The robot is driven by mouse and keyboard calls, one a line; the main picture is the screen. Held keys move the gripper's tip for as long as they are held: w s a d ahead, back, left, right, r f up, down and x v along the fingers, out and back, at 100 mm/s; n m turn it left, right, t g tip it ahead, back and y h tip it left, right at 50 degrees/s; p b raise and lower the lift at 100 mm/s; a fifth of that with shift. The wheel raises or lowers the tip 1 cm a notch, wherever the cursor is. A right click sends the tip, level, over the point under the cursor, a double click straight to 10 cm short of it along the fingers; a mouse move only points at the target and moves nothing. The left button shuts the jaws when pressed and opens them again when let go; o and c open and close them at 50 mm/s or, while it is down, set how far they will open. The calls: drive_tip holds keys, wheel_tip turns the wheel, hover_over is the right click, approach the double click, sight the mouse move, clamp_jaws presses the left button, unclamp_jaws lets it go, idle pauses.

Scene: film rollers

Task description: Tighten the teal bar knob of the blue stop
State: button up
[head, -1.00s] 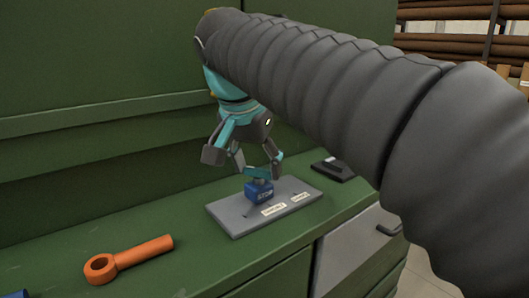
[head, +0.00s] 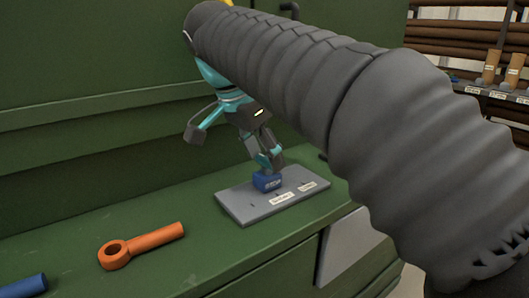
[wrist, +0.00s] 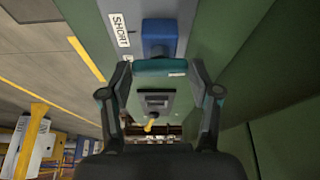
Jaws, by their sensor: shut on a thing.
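The blue stop (head: 267,182) sits on a grey plate (head: 237,207) with white labels, on the green bench. It also shows at the top of the wrist view (wrist: 160,36). The teal bar knob (wrist: 160,68) lies crosswise in front of the stop in the wrist view, spanning the gap between my fingers. My gripper (wrist: 162,72) is shut on the knob, one finger at each end of the bar. In the head view my gripper (head: 268,160) is right above the stop and its fingers mostly hide the knob.
An orange rod with a ring end (head: 150,242) lies on the bench left of the plate, and a blue cylinder (head: 24,286) at the lower left corner. A green wall (head: 90,90) rises behind the bench. A "SHORT" label (wrist: 120,29) is beside the stop.

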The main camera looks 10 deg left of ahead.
drive_tip(key=o, duration=1.1)
drive_tip(key=shift+o, duration=0.2)
drive_tip(key=shift+r, duration=0.1)
drive_tip(key=v, duration=0.7)
drive_tip(key=shift+s+r, duration=0.1)
drive_tip(key=shift+s, duration=0.05)
